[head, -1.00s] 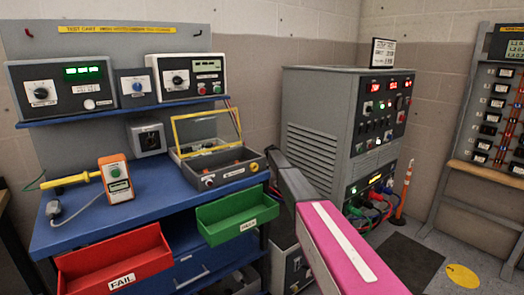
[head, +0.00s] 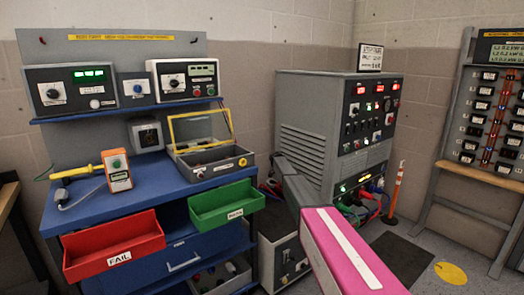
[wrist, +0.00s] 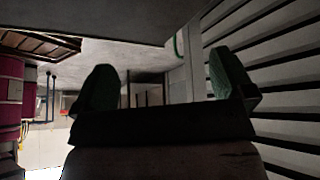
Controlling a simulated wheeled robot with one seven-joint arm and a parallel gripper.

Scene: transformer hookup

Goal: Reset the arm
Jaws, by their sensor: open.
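The gripper itself is hidden behind the arm in the head view. In the wrist view my gripper (wrist: 165,90) has its two dark green fingertips wide apart, with nothing between them. Louvred slats (wrist: 270,80) fill the right side of the wrist view, close beside the right finger.
The blue test cart (head: 165,195) stands at the left, with a red FAIL bin (head: 112,245), a green PASS bin (head: 226,205) and an open tester case (head: 208,165). An orange-and-white post (head: 396,190) and a breaker rack (head: 455,120) stand right. Floor shows between them.

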